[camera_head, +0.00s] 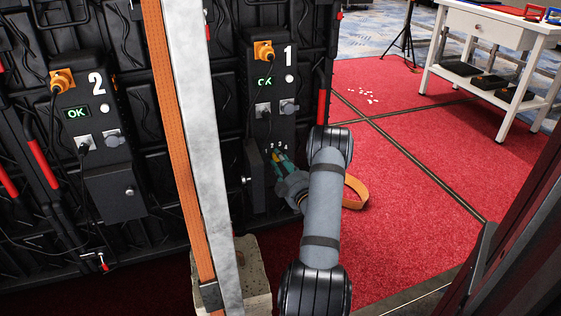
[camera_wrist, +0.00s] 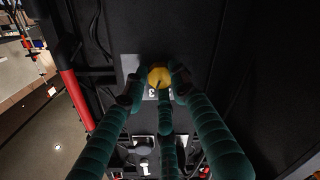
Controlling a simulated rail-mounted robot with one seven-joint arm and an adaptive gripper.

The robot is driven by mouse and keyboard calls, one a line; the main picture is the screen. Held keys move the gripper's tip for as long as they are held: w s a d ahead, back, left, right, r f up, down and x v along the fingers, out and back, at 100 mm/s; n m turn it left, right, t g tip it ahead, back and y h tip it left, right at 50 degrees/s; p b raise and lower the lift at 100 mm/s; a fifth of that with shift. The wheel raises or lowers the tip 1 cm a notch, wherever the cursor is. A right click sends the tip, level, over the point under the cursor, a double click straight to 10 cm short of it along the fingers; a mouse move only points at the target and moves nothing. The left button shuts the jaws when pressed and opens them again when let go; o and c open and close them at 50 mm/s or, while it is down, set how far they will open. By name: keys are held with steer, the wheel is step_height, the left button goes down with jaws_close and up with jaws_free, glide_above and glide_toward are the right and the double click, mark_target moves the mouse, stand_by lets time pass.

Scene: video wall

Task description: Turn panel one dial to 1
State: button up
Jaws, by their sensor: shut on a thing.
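Panel one (camera_head: 272,80) is a black unit with a white "1", a lit green OK display, an orange plug and grey sockets. Its lower compartment is open, with small white digits along the top edge. My gripper (camera_head: 278,160), with teal fingers, reaches into this compartment. In the wrist view, a yellow dial knob (camera_wrist: 158,77) sits on a light plate between the green fingertips, which are closed around it. A "3" shows just below the knob. The dial is hidden behind my fingers in the head view, and I cannot tell which digit it points at.
The compartment's open door (camera_head: 254,178) stands to the left of my gripper. A grey post (camera_head: 213,140) with an orange strap crosses in front. Panel two (camera_head: 95,130) is at left, its lower box shut. A white table (camera_head: 490,35) stands far right on red carpet.

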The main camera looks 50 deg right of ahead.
jaws_close()
steer(key=shift+p, duration=0.3)
steer(key=shift+n+g+p, duration=0.3)
steer(key=shift+n+p, duration=3.95)
steer(key=shift+n, duration=3.55)
steer(key=o, duration=0.9)
jaws_free()
